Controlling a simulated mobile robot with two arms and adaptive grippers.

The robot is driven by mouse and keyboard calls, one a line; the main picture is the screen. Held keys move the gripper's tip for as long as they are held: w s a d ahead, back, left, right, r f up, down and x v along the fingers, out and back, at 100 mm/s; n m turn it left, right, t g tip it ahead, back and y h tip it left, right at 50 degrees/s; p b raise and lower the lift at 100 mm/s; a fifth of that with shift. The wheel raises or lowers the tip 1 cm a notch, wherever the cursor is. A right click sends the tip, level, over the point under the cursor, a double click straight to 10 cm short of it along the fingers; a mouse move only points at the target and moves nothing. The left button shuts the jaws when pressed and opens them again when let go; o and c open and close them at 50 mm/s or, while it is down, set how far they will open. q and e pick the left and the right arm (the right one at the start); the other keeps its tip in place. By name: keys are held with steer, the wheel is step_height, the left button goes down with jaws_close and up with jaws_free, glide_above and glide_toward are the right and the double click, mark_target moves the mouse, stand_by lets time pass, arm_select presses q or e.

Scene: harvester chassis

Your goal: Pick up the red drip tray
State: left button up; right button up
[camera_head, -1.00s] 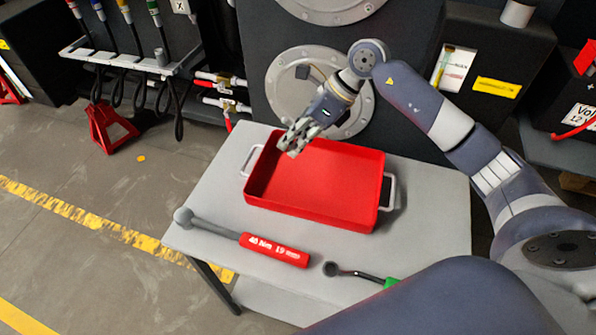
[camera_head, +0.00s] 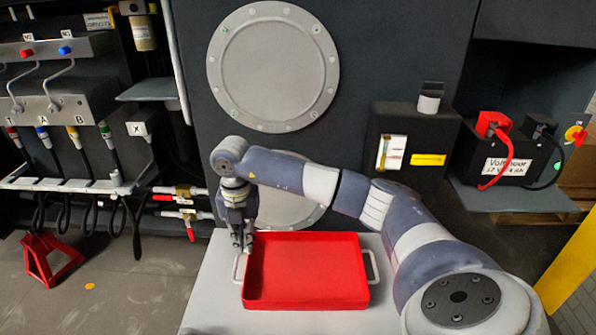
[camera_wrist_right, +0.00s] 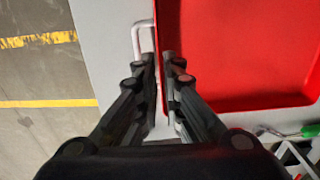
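The red drip tray (camera_head: 308,285) rests on the grey table, a metal handle at each short end. My right gripper (camera_head: 242,248) points straight down at the tray's left end, beside the left handle (camera_head: 238,268). In the right wrist view, the tray (camera_wrist_right: 245,55) fills the upper right and the left handle (camera_wrist_right: 138,38) shows beyond the fingers. There my right fingers (camera_wrist_right: 160,75) stand on either side of the tray's left edge, with a narrow gap between them, so they look partly open. Contact with the tray cannot be made out. My left gripper is not in view.
The grey table (camera_head: 212,300) is bare left of the tray. Behind it stands a dark chassis with a round metal cover (camera_head: 272,68). Hoses and red-handled valves (camera_head: 180,191) are at left, above a red stand (camera_head: 50,260). A battery (camera_head: 500,160) stands at right.

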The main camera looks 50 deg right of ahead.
mark_target(248, 260)
step_height(248, 260, down, 4)
steer(key=shift+r, duration=0.25)
steer(key=shift+w+f+p, duration=0.1)
steer(key=shift+f+p, duration=0.8)
steer(key=shift+f, duration=1.85)
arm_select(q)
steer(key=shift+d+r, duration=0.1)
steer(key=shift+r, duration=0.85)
arm_select(e)
jaws_close()
steer(key=shift+r, duration=0.1)
